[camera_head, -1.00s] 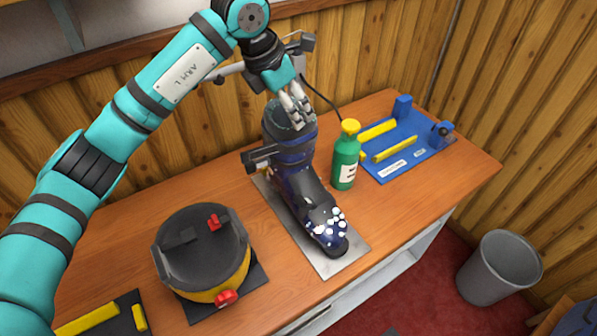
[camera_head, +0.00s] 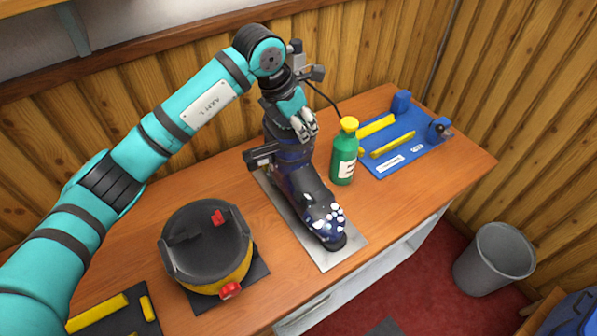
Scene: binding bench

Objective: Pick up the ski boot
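The dark blue ski boot (camera_head: 303,190) stands upright on a grey metal plate (camera_head: 335,257) on the bench, its toe toward the front, with white spots on the toe. My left gripper (camera_head: 306,132) comes down from above at the top of the boot's cuff and covers much of the cuff opening. Its fingers look close around or over the cuff's right side; I cannot tell whether they touch it or how far they are closed. My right gripper is not in view.
A green bottle with a yellow cap (camera_head: 344,152) stands close right of the boot. A black and yellow round pot (camera_head: 208,246) is at left. A blue mat with yellow bars (camera_head: 415,150) lies at right. A grey bin (camera_head: 494,259) stands on the floor.

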